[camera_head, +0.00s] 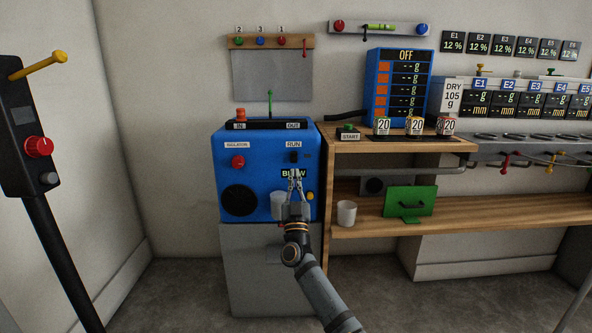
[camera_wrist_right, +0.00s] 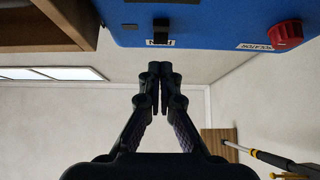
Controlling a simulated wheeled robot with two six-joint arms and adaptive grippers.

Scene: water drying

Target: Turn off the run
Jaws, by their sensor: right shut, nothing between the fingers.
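The RUN switch (camera_head: 293,157) is a small black part under the RUN label (camera_head: 294,144) on the front of the blue machine (camera_head: 262,165). My right gripper (camera_head: 296,174) is shut and empty, just below the switch in the head view, in front of a sign it partly hides. In the right wrist view the RUN switch (camera_wrist_right: 160,29) shows upside down on the blue face, beyond the shut fingertips (camera_wrist_right: 160,69). A gap appears between tips and switch there. I cannot tell whether the switch is on or off. My left gripper is not in view.
A red ISOLATOR knob (camera_head: 238,162) sits left of the switch, with a round black vent (camera_head: 240,200) below. A green START button (camera_head: 348,130) stands on the wooden shelf (camera_head: 400,146) to the right. A white cup (camera_head: 346,213) is on the lower shelf.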

